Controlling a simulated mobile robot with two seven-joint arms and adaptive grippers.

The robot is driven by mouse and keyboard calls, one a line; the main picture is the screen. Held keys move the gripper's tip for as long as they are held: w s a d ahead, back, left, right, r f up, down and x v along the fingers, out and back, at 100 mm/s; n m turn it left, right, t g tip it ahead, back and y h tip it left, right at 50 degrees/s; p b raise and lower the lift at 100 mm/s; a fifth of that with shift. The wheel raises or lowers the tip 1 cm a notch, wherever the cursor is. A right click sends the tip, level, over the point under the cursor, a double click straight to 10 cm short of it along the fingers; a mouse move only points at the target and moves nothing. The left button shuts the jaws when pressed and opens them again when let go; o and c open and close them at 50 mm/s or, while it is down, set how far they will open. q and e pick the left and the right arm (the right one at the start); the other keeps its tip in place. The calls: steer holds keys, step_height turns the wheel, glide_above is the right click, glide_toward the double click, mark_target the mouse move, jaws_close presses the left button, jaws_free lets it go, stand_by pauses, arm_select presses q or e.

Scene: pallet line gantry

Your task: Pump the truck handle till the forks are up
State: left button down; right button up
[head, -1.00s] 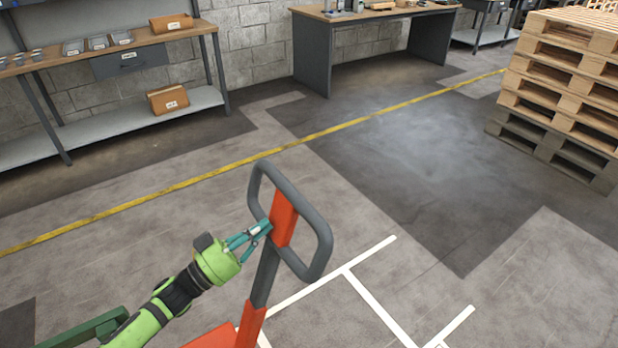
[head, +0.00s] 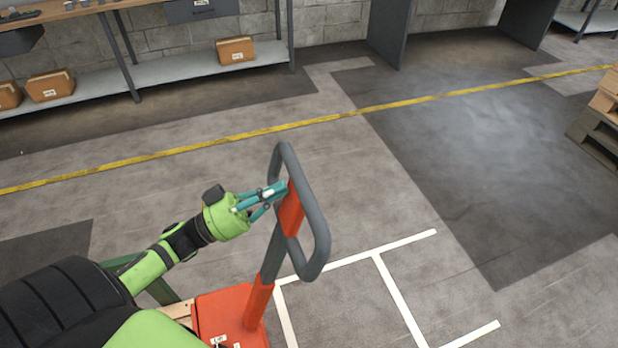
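The pallet truck's handle (head: 318,235) is a grey loop with an orange centre piece, on a grey and orange shaft. It leans to the upper right in the head view. The truck's orange body (head: 218,308) is at the bottom edge, partly cut off. The forks are not visible. My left gripper (head: 279,197) is at the left edge of the handle's orange centre piece, with its teal fingertips against or just in front of it. The fingertips are close together; whether they clamp the handle is unclear. My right gripper is not in view.
White floor lines (head: 400,300) lie right of the truck. A yellow line (head: 230,138) crosses the floor behind it. A shelf (head: 180,72) with cardboard boxes stands at the back left. Stacked pallets (head: 600,130) are at the right edge. The floor around the handle is clear.

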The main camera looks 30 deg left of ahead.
mark_target(292, 181)
arm_select(q)
steer(key=x, duration=0.4)
steer(key=shift+a+r+p, duration=0.1)
steer(key=shift+p, duration=0.3)
steer(key=shift+w+d+f, duration=0.65)
steer(key=shift+w+d, duration=0.1)
steer(key=shift+w+d+f, duration=0.35)
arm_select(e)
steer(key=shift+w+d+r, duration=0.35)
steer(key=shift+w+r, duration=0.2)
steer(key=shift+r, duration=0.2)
arm_select(q)
steer(key=shift+f, duration=0.1)
steer(key=w+d+f+g+y, duration=0.1)
steer(key=w+d+f, duration=0.4)
steer(key=w+d, duration=0.2)
steer(key=shift+w+g, duration=0.3)
steer(key=shift+w, duration=0.25)
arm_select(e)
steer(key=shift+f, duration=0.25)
arm_select(q)
steer(key=shift+d, duration=0.1)
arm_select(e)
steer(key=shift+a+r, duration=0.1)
